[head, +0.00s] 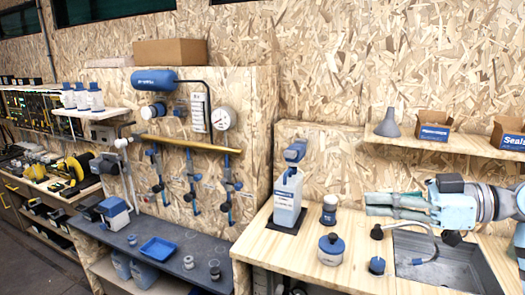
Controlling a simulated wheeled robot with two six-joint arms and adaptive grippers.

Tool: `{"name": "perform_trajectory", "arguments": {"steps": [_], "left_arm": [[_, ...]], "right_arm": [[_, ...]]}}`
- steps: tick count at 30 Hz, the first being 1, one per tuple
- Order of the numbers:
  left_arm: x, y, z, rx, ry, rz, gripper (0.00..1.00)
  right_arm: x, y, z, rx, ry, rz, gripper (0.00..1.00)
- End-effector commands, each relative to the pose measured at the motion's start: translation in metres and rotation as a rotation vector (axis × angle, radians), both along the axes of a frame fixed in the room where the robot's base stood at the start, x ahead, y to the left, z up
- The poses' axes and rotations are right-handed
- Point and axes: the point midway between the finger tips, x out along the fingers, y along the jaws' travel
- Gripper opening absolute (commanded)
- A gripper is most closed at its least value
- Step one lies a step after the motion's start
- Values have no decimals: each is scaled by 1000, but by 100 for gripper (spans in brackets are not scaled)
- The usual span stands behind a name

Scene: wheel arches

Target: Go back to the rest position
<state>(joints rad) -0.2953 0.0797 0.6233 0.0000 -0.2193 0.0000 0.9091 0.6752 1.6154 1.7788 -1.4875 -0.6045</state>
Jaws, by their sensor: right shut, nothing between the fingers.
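My right gripper (398,207) comes in from the right edge in the head view. Its fingers are shut, empty and point left, above the wooden counter (275,251) and the back left of the sink (450,262). My left gripper does not show.
A white bottle with a blue top (288,196) stands on a dark mat. A round container (331,248) and a dark faucet (378,232) are close below the gripper. A wall shelf (455,148) holding a grey funnel (388,122) and boxes runs above it.

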Motion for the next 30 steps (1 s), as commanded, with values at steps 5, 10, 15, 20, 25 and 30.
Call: {"name": "perform_trajectory", "arguments": {"steps": [5, 10, 15, 20, 25, 30], "left_arm": [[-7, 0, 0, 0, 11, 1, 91], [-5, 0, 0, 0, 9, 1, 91], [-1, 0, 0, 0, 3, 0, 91], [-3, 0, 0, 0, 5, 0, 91], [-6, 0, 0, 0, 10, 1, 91], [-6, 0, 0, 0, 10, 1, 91]], "right_arm": [[16, -4, -18, 25, 53, -57, 0], [34, -9, -40, 50, 111, -122, 0], [57, -18, -76, 78, 197, -220, 0], [79, -29, -128, 101, 303, -343, 0], [97, -48, -216, 107, 454, -524, 0], [87, -72, -343, 61, 633, -750, 0]]}}
